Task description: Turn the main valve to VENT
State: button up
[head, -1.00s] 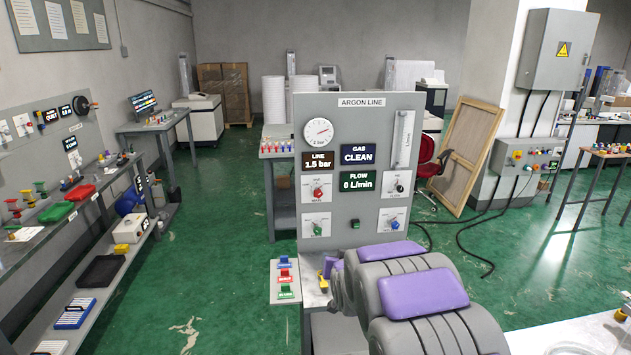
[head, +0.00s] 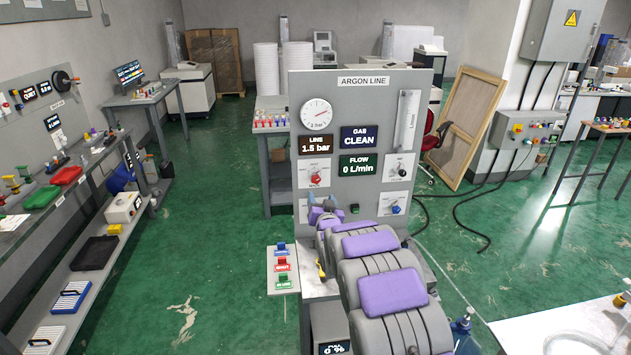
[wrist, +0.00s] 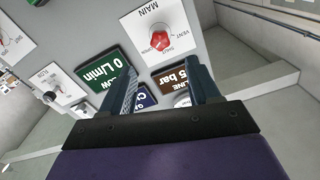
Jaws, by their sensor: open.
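The main valve is a red knob (head: 316,179) on a white plate, at the left of the grey ARGON LINE panel (head: 376,105). In the wrist view the red knob (wrist: 160,41) appears upside down, with MAIN, VENT and SHUT lettering; its exact pointing is hard to read. My gripper (head: 319,212) is in front of the panel below the knob in the head view, partly hidden by my arm. In the wrist view my gripper (wrist: 161,72) is open and empty, its fingers apart. The knob is beyond the fingertips, apart from them.
The panel reads LINE 1.5 bar (head: 318,144), GAS CLEAN (head: 360,138) and FLOW 0 L/min (head: 361,166). A black knob (head: 399,172) and a blue knob (head: 396,208) are at the right. A small tag board (head: 282,268) stands at the panel's lower left.

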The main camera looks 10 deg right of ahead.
aim_at(316, 181)
jog(key=shift+w+b, duration=0.3)
jog(key=shift+w, duration=6.25)
jog(key=c, duration=1)
